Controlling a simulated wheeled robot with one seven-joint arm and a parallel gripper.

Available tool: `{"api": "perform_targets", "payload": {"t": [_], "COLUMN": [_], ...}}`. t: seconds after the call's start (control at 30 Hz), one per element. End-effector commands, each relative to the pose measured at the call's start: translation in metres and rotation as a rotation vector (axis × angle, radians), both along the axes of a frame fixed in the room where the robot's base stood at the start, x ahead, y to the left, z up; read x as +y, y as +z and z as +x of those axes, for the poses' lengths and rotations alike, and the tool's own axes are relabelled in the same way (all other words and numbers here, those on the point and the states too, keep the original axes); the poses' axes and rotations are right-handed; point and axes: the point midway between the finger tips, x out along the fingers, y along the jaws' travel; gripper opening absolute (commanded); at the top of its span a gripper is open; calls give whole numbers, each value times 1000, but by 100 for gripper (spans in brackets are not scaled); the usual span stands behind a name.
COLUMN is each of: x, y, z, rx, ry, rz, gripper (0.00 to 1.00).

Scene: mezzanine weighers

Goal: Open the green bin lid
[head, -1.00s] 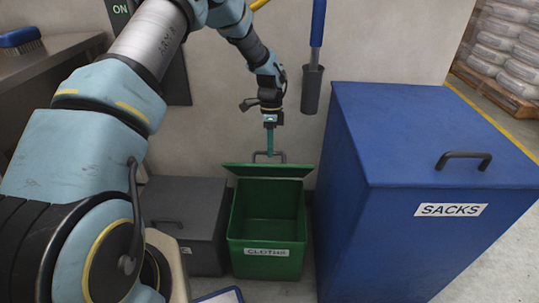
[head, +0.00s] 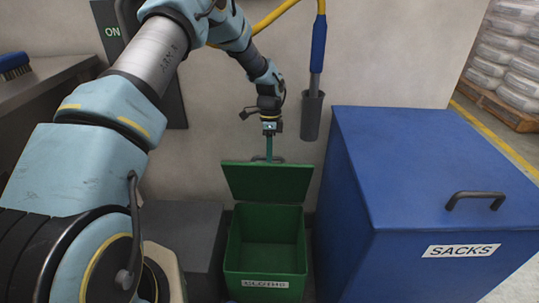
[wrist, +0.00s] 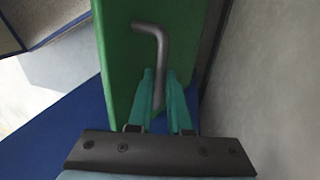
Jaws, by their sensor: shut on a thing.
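The green bin (head: 262,250) stands on the floor against the wall with a "CLOTHS" label on its front. Its green lid (head: 268,184) is raised, tilted up at the back, and the inside of the bin shows open. My gripper (head: 268,155) is at the lid's top edge, behind it. In the wrist view the grey bar handle (wrist: 152,50) runs across the green lid, and my teal gripper fingers (wrist: 166,85) are shut on its lower end. In the head view most of the handle is hidden behind the lid.
A big blue bin (head: 430,190) labelled "SACKS" stands close on the right. A dark grey bin (head: 182,235) stands close on the left. A blue-handled tool in a grey holder (head: 312,115) hangs on the wall by my gripper. A counter (head: 50,75) is at the left.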

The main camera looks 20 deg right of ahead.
Motion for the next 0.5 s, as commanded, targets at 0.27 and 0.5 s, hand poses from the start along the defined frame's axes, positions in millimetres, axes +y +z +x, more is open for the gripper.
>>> {"api": "perform_targets", "payload": {"t": [0.27,0.5], "x": [3,1], "y": [-3,-1], "z": [0,0], "rx": [1,1], "ry": [1,1], "rz": [4,3], "gripper": [40,47]}}
